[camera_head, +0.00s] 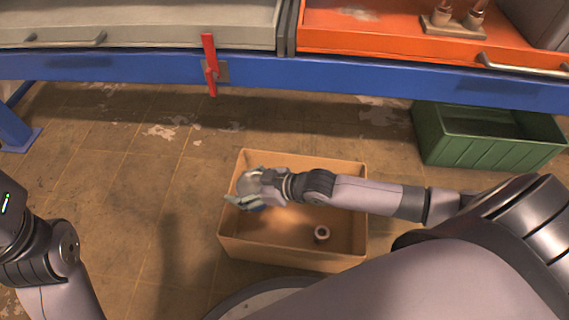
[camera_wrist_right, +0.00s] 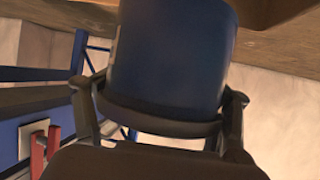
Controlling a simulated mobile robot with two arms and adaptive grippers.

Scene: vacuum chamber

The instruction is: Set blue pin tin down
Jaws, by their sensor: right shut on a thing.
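The blue pin tin (camera_wrist_right: 168,62) fills the upper middle of the right wrist view, between the two fingers of my right gripper (camera_wrist_right: 160,108). My right gripper is shut on it. In the head view my right gripper (camera_head: 248,192) is over the left part of a tan open box (camera_head: 290,250). Only a little blue shows beneath the gripper there, and the hand hides most of the tin. I cannot tell how far the tin is above the box floor. Part of my left arm shows at the lower left, but its gripper is out of view.
A green crate (camera_head: 490,140) stands on the floor at right. A blue bench beam (camera_head: 130,72) with a red handle (camera_head: 210,65) crosses behind, below grey and orange drawers (camera_head: 400,40). Floor left of the box is clear.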

